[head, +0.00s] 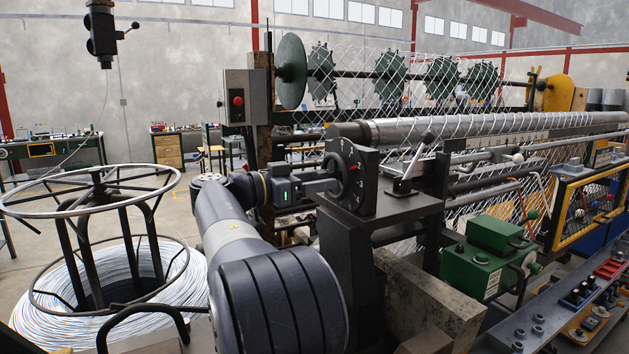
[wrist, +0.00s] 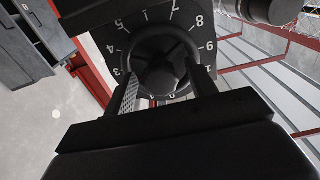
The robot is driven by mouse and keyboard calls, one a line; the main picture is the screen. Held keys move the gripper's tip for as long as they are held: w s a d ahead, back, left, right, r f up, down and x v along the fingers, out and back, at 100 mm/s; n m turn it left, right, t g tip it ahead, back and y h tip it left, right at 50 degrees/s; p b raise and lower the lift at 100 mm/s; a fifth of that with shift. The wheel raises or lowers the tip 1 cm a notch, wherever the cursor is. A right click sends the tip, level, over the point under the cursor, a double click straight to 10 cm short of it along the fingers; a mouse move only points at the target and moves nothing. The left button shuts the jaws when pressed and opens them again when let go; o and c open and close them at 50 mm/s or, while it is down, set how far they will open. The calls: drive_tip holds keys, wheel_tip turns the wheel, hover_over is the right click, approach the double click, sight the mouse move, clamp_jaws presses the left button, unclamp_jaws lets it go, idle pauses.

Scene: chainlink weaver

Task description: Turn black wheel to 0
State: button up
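The black wheel (wrist: 162,62) is a round knob with raised lobes, in the middle of a black dial plate (wrist: 209,72) with white numbers. In the wrist view, 3 to 9 show around its left, top and right. The low part of the dial, with what looks like a 0 and 1, is partly covered by my gripper. My gripper (wrist: 161,88) has one finger on each side of the wheel; whether they press on it I cannot tell. In the head view, my gripper (head: 326,186) reaches the dial plate (head: 345,158) from the left.
A wire coil on a stand (head: 175,278) is left of my arm. A grey box with a red button (head: 239,101) is above my gripper.

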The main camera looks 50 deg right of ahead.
drive_tip(key=c, duration=0.9)
drive_tip(key=shift+n, duration=0.3)
drive_tip(key=n+p, duration=0.1)
drive_tip(key=n, duration=1)
drive_tip(key=shift+s+r, duration=0.1)
drive_tip(key=shift+n+p, duration=0.3)
drive_tip(key=o, duration=1)
